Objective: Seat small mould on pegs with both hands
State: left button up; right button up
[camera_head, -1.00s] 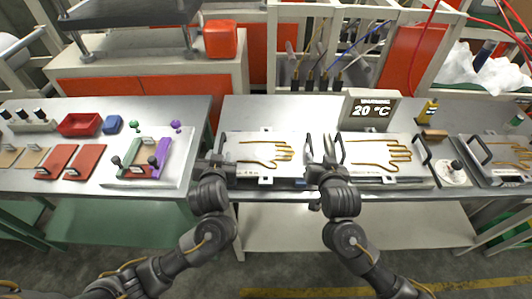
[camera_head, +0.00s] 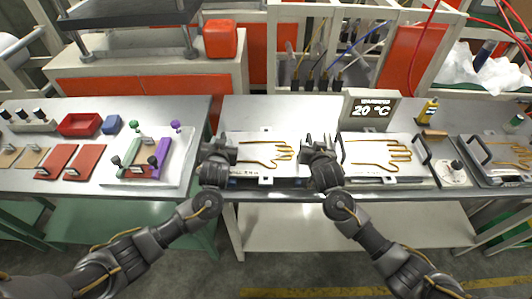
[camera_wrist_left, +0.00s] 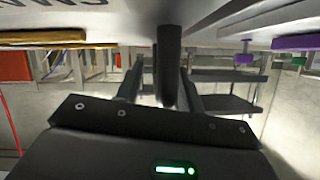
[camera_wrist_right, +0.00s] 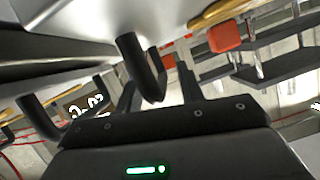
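The small mould (camera_head: 250,167), a pale plate with a gold hand outline and black end handles, lies on the middle bench between my grippers. My left gripper (camera_head: 230,149) is at its left end. In the left wrist view its black handle (camera_wrist_left: 167,65) stands between my spread fingers, with gaps showing. My right gripper (camera_head: 317,143) is at its right end, fingers apart. In the right wrist view a black handle (camera_wrist_right: 141,68) lies between the fingers. Neither gripper visibly clamps. I cannot make out pegs under the mould.
A similar larger mould (camera_head: 375,170) lies close on the right. A pale board (camera_head: 177,177) with green and purple knobs is on the left bench. A 20 °C display (camera_head: 371,108) and tool rack stand behind. A gap separates the benches.

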pick_arm(q)
jog(key=shift+c, duration=0.4)
pick_arm(e)
jog(key=shift+c, duration=0.4)
pick_arm(q)
grip_shut()
pick_arm(e)
grip_shut()
pick_arm(q)
jog(key=shift+r, duration=0.2)
pick_arm(e)
jog(key=shift+r, duration=0.2)
